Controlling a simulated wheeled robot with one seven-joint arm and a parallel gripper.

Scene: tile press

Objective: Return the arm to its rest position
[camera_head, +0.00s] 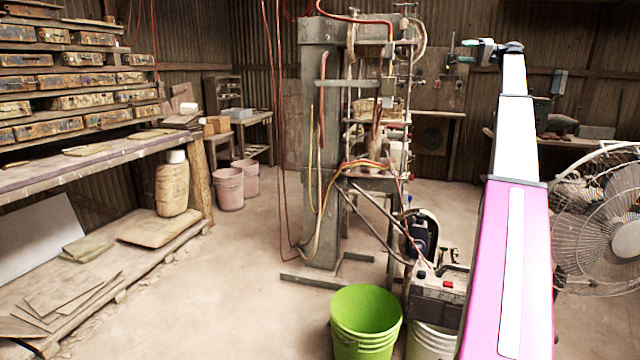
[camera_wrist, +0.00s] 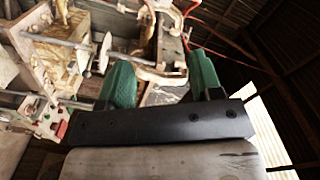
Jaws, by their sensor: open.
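My arm, pink and white, reaches up along the right of the head view. My gripper (camera_head: 468,50) is at its far end, high up and pointing left toward the upper part of the tile press (camera_head: 322,150). In the wrist view my gripper (camera_wrist: 163,84) shows two green fingers standing apart on a dark bar. Nothing is held between them. Parts of the press (camera_wrist: 62,55) fill the upper left of the wrist view, behind the fingers. I cannot tell exactly how far the fingers are from it.
A fan (camera_head: 605,220) stands close to the right of my arm. Shelves with moulds (camera_head: 65,82) line the left wall. The floor at left centre (camera_head: 235,260) is clear.

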